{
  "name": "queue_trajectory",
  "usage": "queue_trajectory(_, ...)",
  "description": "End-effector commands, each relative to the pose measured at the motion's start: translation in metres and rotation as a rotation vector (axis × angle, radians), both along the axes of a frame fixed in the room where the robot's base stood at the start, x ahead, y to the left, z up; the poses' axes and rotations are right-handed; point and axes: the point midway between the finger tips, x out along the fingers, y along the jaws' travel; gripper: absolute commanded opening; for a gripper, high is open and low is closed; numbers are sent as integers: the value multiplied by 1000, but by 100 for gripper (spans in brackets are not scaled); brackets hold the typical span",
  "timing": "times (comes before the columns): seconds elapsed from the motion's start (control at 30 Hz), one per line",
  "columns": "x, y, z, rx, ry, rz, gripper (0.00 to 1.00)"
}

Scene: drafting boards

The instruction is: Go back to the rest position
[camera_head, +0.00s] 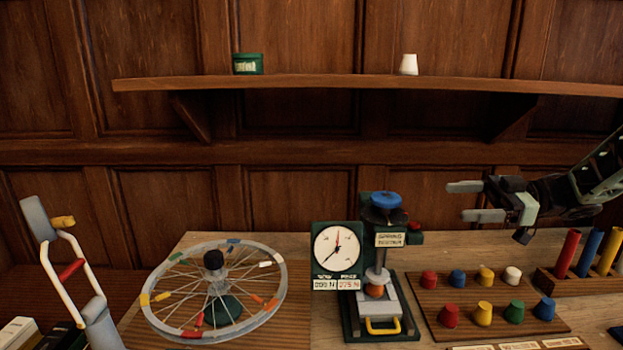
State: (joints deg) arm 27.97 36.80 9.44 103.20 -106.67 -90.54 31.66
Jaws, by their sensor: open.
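My gripper (466,201) is at the right of the head view, with my dark arm reaching in from the right edge. Its two pale grey fingers point left and stand apart with nothing between them. It hangs in the air above the board of coloured pegs and right of the spring tester (384,240). It appears clear of both. The tester has a blue knob on top, a white dial gauge (338,246) at its left and a yellow handle at its base.
A spoked wheel (215,291) with coloured tags lies at centre left. A peg board (423,302) holds several coloured pegs. A rack (562,284) of coloured tubes stands at right, below my arm. A wall shelf (330,83) carries a green box (248,64) and a white cup (408,65).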

Motion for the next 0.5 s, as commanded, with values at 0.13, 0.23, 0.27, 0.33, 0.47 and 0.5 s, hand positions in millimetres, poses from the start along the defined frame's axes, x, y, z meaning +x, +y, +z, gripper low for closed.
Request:
queue_trajectory(0.13,28,17,5,-53,-40,-208,78)
queue_trajectory(0.23,50,21,6,-112,-50,-402,78)
queue_trajectory(0.27,55,21,7,-135,-47,-471,78)
queue_trajectory(0.33,65,15,3,-200,-22,-641,78)
queue_trajectory(0.47,59,-7,-13,-339,95,-936,78)
queue_trajectory(0.5,50,-16,-21,-383,150,-1017,78)
